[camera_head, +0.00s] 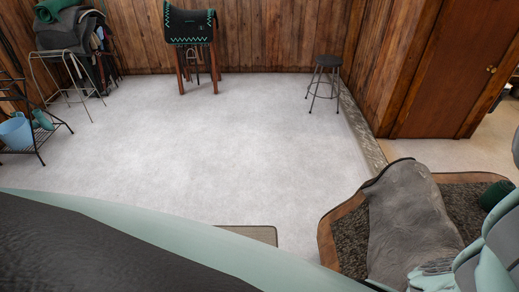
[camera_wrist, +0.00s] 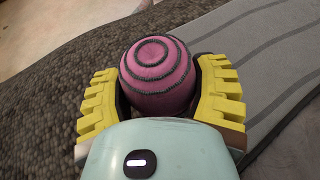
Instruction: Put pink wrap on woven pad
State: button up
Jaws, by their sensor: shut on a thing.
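A pink wrap (camera_wrist: 157,72) with dark spiral rings, rolled into a rounded shape, is in the wrist view. My gripper (camera_wrist: 159,85) has its yellow fingers shut on both sides of it. Behind the wrap is a dark, coarse-textured surface (camera_wrist: 45,95), with a grey striped surface (camera_wrist: 260,50) at the right. I cannot tell for certain which surface is the woven pad, or whether the wrap touches either. In the head view, a dark textured pad with a brown border (camera_head: 465,200) lies at the lower right. The pink wrap cannot be made out there.
A grey cloth-like thing (camera_head: 405,215) lies over the bordered pad, and a dark green roll (camera_head: 495,194) sits at its right. A stool (camera_head: 325,80), a saddle stand (camera_head: 190,30) and a rack (camera_head: 40,125) stand farther back. The pale middle floor is clear.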

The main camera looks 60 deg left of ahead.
jog(key=shift+f, duration=0.1)
jog(key=shift+f, duration=0.15)
jog(key=o, duration=1.2)
jog(key=shift+o, duration=0.2)
